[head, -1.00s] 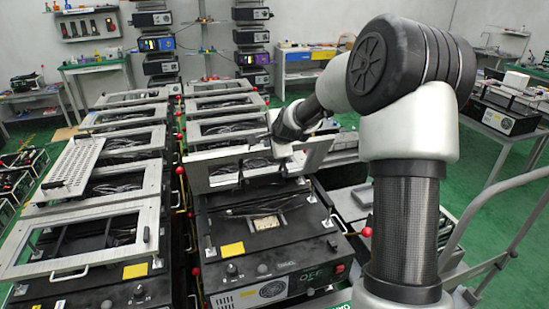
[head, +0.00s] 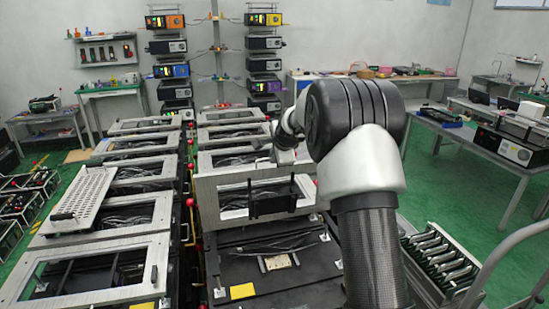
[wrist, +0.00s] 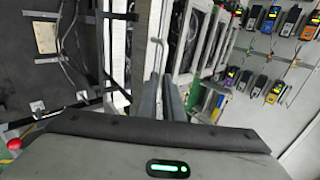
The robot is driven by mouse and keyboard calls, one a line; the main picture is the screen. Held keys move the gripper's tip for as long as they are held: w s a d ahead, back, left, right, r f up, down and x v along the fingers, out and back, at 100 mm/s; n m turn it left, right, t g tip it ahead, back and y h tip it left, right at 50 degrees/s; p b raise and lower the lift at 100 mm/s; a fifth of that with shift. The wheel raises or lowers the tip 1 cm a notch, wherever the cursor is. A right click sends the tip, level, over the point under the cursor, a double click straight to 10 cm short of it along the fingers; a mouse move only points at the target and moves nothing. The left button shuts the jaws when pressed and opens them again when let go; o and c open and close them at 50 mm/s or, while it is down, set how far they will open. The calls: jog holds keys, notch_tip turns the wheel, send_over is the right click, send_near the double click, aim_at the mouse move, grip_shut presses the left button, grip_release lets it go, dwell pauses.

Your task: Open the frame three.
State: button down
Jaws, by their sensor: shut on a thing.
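The metal frame (head: 208,200) I take as frame three is in the right-hand row of the head view. It stands raised and steeply tilted above its black box (head: 235,268), with a window through its middle. My gripper (head: 290,140) is at the frame's upper right side, mostly hidden behind my own arm. The gripper is shut on the frame, but the exact contact is hard to see. The box's black top (wrist: 45,75) shows at the left.
More framed boxes lie behind, and a parallel row with a frame (head: 70,250) stands to the left. Red ball knobs (head: 190,202) stick up between the rows. A rack of dark parts (head: 440,258) sits at the right, with green floor beyond.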

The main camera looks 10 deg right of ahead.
jog(key=shift+r, duration=0.25)
jog(key=c, duration=1.9)
grip_release()
jog(key=shift+d, duration=0.1)
jog(key=shift+f, duration=0.1)
jog(key=shift+s, duration=0.1)
jog(key=b+v, duration=0.2)
jog(key=v, duration=1.5)
jog(key=shift+s, duration=0.1)
